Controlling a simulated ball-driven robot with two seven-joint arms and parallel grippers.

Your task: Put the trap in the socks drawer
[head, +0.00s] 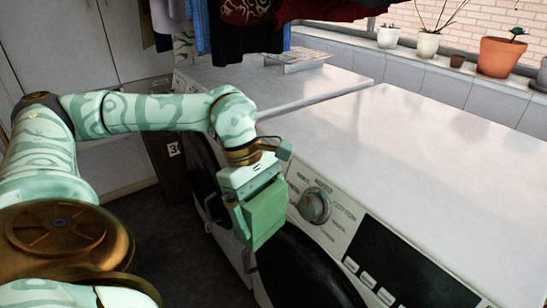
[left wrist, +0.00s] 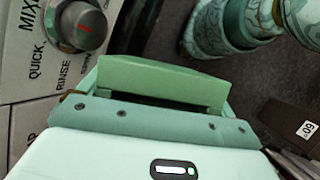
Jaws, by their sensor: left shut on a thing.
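My left gripper (head: 264,215) hangs in front of the near washing machine's control panel, left of the round dial. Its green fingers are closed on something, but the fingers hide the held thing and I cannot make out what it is. In the left wrist view the gripper (left wrist: 165,85) has a narrow dark gap between its green parts, beside the dial (left wrist: 80,25). I cannot make out the trap in either view. No drawer can be clearly told as the socks drawer. My right gripper is not in view.
The near washing machine (head: 430,150) has a bare top. A second machine (head: 340,82) carries a flat pale thing (head: 297,60). Clothes (head: 245,25) hang above it. Potted plants (head: 500,57) line the ledge. A dark unit (head: 160,135) with a numbered label stands behind my arm.

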